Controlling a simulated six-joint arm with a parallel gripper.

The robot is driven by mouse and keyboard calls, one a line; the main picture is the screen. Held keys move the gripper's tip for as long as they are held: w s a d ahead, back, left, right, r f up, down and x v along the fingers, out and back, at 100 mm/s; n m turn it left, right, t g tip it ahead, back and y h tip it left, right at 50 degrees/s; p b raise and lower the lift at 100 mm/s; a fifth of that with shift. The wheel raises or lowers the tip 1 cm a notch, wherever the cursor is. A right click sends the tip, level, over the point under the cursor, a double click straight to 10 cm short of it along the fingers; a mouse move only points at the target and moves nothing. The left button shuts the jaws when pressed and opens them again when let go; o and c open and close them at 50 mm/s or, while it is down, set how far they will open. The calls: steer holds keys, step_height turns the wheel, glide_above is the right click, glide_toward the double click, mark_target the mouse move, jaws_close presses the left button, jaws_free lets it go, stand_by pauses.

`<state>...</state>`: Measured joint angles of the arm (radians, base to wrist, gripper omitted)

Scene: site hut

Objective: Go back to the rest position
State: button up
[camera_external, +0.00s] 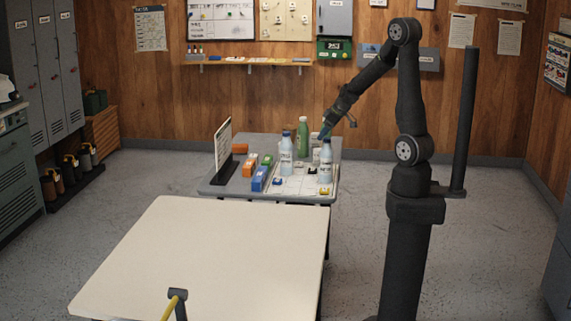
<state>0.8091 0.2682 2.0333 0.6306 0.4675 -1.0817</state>
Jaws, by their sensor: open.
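My gripper (326,130) is at the end of my raised arm, pointing down and left above the back right of the grey table (216,188). It is small in the picture, and I see nothing clearly held in it. A green bottle (303,137) stands to its left. A white bottle with a blue cap (326,160) stands below it in the picture, and another (287,157) stands further left. Whether my fingers touch anything cannot be told at this size.
Orange, blue and green boxes (259,180) lie on the table's left half, beside an upright sign (222,150). Small items lie on a white sheet (300,187) at the front right. A bare cream table (200,255) is nearer the camera. A dark post (465,120) stands right of my arm.

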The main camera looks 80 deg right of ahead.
steer(key=s+d+r, duration=0.4)
steer(key=s+r, duration=0.3)
steer(key=s, duration=0.4)
steer(key=w+a+n+y, duration=0.1)
steer(key=w+a+n, duration=0.1)
steer(key=w, duration=0.6)
steer(key=w+a+r+n+y, duration=0.1)
steer(key=w+a+n, duration=0.1)
steer(key=w, duration=0.5)
steer(key=shift+w+a, duration=0.35)
steer(key=shift+s, duration=0.1)
steer(key=s+d+f+m+h, duration=0.1)
steer(key=s+d+m, duration=0.1)
steer(key=s, duration=0.4)
steer(key=s+d+f+m+h, duration=0.1)
steer(key=s+d+m, duration=0.1)
steer(key=s, duration=0.5)
steer(key=shift+s+d+f, duration=0.15)
steer(key=shift+s+f, duration=0.1)
